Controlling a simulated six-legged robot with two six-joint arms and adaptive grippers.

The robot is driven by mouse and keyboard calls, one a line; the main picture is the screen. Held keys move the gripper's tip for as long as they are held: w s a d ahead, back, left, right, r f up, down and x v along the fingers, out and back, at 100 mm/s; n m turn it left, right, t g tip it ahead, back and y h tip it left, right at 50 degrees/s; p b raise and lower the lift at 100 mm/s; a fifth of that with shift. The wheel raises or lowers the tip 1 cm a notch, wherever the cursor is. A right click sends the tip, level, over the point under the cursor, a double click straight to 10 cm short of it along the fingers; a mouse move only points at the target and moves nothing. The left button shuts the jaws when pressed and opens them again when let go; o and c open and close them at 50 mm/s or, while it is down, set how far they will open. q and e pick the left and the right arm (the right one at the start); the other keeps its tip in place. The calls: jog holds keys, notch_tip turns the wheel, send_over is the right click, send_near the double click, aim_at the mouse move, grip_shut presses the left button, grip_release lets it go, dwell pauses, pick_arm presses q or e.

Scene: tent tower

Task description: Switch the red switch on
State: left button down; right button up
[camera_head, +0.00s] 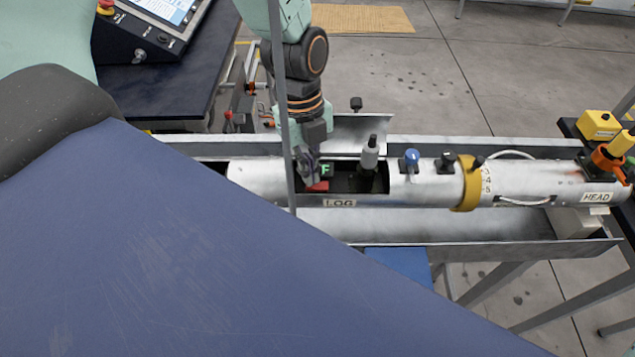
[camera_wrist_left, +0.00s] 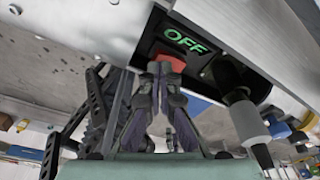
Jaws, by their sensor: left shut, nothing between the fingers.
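The red switch (camera_head: 318,186) sits in the dark opening of the metal tube labelled LOG. It also shows in the left wrist view (camera_wrist_left: 171,62), right at my fingertips, which partly hide it. A lit green display (camera_wrist_left: 184,40) beside it reads OFF. In the head view the display (camera_head: 327,170) is partly covered by my gripper. My left gripper (camera_head: 308,178) is shut and empty, with its tips at the red switch in the left wrist view (camera_wrist_left: 166,72). I cannot tell whether they press on it. My right gripper is not in view.
A grey-and-black plunger (camera_head: 369,155) stands in the opening just right of the switch. A blue knob (camera_head: 410,158), a black knob (camera_head: 446,160) and a yellow ring (camera_head: 467,183) are farther right on the tube. An open metal lid (camera_head: 360,130) stands behind the opening.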

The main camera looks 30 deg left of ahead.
pick_arm(q)
jog(key=shift+w+f, duration=0.15)
jog(key=shift+f, duration=0.2)
jog(key=shift+f+b, duration=0.1)
jog(key=shift+b, duration=0.2)
jog(key=shift+f, duration=0.15)
jog(key=shift+r, duration=0.35)
notch_tip(320, 180, up, 2)
jog(key=p, duration=0.2)
jog(key=shift+r+p, duration=0.2)
jog(key=shift+p, duration=0.1)
notch_tip(320, 180, up, 2)
jog(key=shift+r+p, duration=0.15)
jog(key=shift+p, duration=0.85)
jog(key=shift+r+p, duration=0.85)
jog(key=shift+r, duration=0.1)
